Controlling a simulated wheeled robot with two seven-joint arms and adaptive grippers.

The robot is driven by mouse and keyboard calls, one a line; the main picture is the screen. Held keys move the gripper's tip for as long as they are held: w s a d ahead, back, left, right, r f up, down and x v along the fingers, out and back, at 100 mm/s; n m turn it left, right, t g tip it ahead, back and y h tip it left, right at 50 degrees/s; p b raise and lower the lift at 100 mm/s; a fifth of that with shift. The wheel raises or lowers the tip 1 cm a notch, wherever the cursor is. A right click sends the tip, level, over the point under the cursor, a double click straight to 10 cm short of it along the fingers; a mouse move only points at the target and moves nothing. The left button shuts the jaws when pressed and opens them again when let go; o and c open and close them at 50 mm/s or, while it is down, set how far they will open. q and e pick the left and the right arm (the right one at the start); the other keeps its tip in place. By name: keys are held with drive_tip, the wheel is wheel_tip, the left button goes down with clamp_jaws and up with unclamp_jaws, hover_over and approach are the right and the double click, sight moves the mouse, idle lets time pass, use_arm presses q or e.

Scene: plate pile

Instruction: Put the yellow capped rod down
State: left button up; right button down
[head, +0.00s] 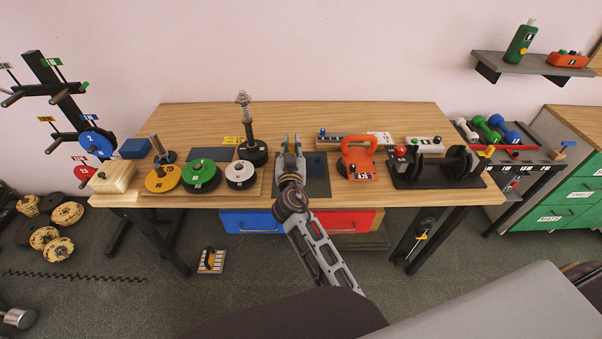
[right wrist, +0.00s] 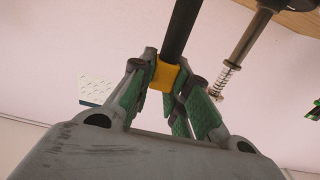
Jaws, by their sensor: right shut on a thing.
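My right gripper (head: 292,145) is over the middle of the wooden table, above a dark mat. In the right wrist view its green-padded fingers (right wrist: 164,88) are shut on the yellow cap (right wrist: 165,75) of a black rod (right wrist: 180,30). The rod runs up and away from the fingers, out of the top of that view. In the head view I cannot make out the rod, and the gripper may hide it. My left gripper is not in view.
An upright post with a spring (head: 243,112) stands just left of the gripper; it also shows in the right wrist view (right wrist: 232,68). Yellow, green and white plates (head: 241,174) lie further left.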

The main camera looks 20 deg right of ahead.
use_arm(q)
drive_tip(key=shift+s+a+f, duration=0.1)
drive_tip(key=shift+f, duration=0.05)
use_arm(e)
drive_tip(key=shift+f, duration=3.1)
drive_tip(key=shift+f, duration=0.1)
drive_tip(key=shift+f, duration=1.8)
use_arm(q)
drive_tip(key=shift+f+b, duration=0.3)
drive_tip(key=shift+b, duration=0.1)
use_arm(e)
drive_tip(key=shift+f, duration=0.15)
drive_tip(key=c, duration=1.4)
unclamp_jaws()
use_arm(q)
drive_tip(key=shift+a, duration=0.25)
use_arm(e)
drive_tip(key=shift+o, duration=0.2)
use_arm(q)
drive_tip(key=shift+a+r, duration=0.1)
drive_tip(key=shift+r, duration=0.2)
use_arm(e)
drive_tip(key=shift+r, duration=0.2)
